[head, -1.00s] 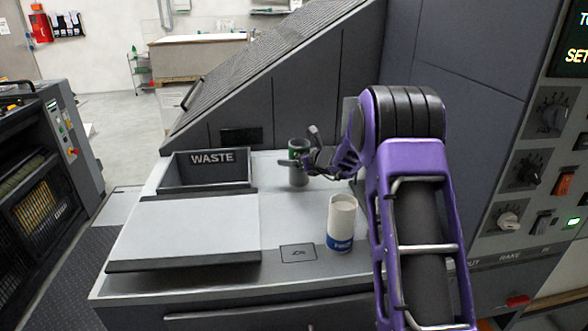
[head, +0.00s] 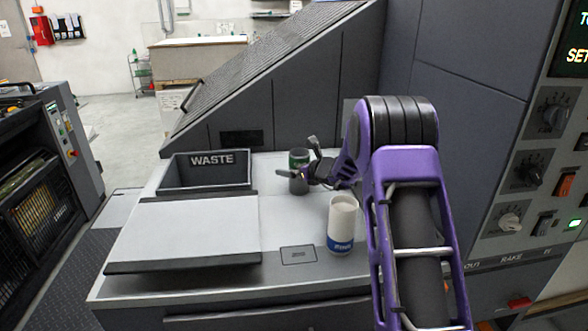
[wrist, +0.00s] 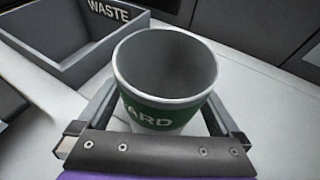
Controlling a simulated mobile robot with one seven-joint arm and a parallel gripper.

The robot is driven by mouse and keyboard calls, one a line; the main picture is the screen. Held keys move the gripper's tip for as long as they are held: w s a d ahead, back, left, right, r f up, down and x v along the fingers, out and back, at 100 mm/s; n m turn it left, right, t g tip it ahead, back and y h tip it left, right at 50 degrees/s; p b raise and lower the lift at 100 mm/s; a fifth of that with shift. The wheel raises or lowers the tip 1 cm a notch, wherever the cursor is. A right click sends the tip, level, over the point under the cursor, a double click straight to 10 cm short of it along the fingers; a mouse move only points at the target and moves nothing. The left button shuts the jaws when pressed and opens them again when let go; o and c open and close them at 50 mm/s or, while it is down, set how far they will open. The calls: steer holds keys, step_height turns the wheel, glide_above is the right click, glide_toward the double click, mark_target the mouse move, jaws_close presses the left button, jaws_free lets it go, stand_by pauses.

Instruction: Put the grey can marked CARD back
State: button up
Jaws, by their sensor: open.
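The grey can marked CARD (head: 299,172) stands upright on the light worktop, to the right of the waste bin. In the wrist view the can (wrist: 165,65) shows its open, empty-looking top and a green band reading "ARD". My gripper (head: 301,165) is open at the can, with a finger on either side of it; the wrist view shows the fingers (wrist: 160,120) flanking the can. I cannot tell whether either finger touches it. An outlined square mark (head: 298,254) lies bare on the worktop nearer the front; its symbol is too small to read.
A white can with a blue band (head: 341,225) stands right of the square mark, close to my arm. The WASTE bin (head: 207,173) is at the back left, with a pale flat board (head: 185,230) in front. A dark control panel (head: 540,150) rises on the right.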

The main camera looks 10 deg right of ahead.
steer(key=v, duration=1.2)
steer(key=shift+r, duration=0.2)
